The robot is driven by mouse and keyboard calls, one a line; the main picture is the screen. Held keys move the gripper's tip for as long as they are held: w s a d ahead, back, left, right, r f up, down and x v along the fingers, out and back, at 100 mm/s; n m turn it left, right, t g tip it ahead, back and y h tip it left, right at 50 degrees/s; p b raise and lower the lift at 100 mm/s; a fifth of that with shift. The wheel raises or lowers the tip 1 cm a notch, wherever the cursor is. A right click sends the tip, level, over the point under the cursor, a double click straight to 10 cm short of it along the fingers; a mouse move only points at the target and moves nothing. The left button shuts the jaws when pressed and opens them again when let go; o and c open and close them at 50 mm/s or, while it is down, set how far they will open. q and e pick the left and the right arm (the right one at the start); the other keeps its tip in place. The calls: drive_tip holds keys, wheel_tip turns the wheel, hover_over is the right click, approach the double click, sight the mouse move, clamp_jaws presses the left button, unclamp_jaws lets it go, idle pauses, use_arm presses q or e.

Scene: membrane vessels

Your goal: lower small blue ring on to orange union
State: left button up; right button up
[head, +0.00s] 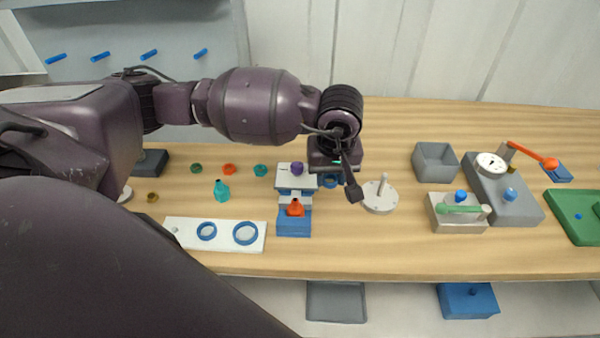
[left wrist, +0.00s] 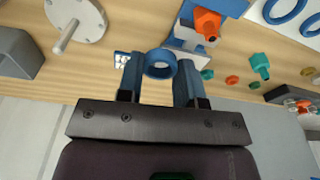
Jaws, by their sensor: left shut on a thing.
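The small blue ring (left wrist: 160,64) is held between the two fingers of my left gripper (left wrist: 159,72). It also shows in the head view (head: 331,181), partly hidden by the gripper. The orange union (head: 295,208) stands upright on a blue and white stand, to the left of and nearer than my left gripper (head: 333,178) in the head view. In the left wrist view the orange union (left wrist: 208,21) is apart from the ring, up and to the right. My right gripper is not in view.
A round grey plate with a peg (head: 380,195) is close on the right. A white board (head: 188,240) with two larger blue rings lies front left. A teal union (head: 221,190) and small coloured rings stand at the left.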

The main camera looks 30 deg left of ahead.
use_arm(q)
drive_tip(key=n, duration=0.7)
drive_tip(key=a+n+g, duration=0.1)
drive_tip(key=n, duration=0.3)
drive_tip(key=shift+s+a+y+p, duration=0.1)
drive_tip(key=shift+s+y+p, duration=0.2)
drive_tip(key=shift+s, duration=0.1)
drive_tip(key=n, duration=0.5)
drive_tip(key=n+h+p, duration=0.2)
drive_tip(key=n+h, duration=0.1)
drive_tip(key=n, duration=2.6)
hover_over(294, 199)
drive_tip(key=shift+f, duration=0.3)
drive_tip(key=shift+n, duration=0.5)
drive_tip(key=shift+f, duration=0.2)
drive_tip(key=shift+f+b, duration=1.6)
drive_tip(key=shift+f, duration=0.15)
drive_tip(key=shift+f+b, duration=0.3)
drive_tip(key=shift+f, duration=0.35)
drive_tip(key=shift+f+b, duration=0.4)
drive_tip(key=shift+f, duration=0.9)
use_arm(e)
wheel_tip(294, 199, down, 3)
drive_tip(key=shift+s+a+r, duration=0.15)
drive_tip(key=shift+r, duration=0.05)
